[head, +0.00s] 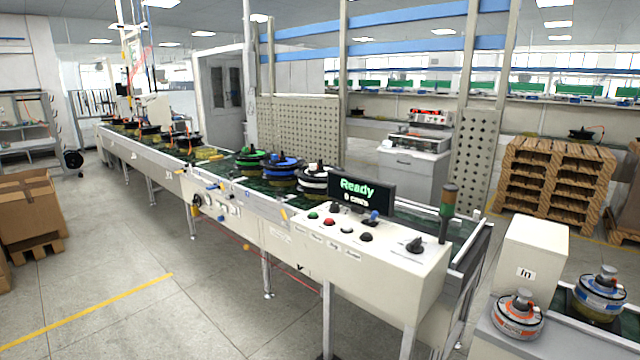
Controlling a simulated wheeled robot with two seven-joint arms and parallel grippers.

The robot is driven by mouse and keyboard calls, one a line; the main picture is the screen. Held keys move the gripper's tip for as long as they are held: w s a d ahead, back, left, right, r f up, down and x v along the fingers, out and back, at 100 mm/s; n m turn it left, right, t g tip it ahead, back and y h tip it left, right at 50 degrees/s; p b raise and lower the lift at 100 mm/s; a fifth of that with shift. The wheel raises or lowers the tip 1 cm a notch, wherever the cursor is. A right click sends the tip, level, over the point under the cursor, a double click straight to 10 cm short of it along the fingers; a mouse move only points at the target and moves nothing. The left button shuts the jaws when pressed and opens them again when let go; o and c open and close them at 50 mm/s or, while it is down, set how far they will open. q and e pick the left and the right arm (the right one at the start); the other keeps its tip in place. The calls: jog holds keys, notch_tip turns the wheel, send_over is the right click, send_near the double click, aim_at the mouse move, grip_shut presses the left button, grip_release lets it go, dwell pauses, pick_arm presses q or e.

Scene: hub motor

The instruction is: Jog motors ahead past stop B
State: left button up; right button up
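A conveyor line runs from the far left to the front right. A green-marked motor (250,158), a blue-marked motor (283,171) and a white-marked motor (313,181) sit close together on its green belt. Several dark motors with orange parts (150,134) sit farther up the line. The control box (385,262) has a row of red, green, white and black buttons (329,222), a blue-topped control (374,217) and a black knob (415,245). Its display (361,190) reads "Ready" and "0 cm/s". I cannot make out stop B. Neither gripper is in view.
A signal post (448,211) stands at the box's right end. At the front right are a white box marked "In" (528,255), an orange-marked motor (518,317) and a blue-marked motor (601,296). Cardboard boxes (28,207) stand at the left. The floor before the line is clear.

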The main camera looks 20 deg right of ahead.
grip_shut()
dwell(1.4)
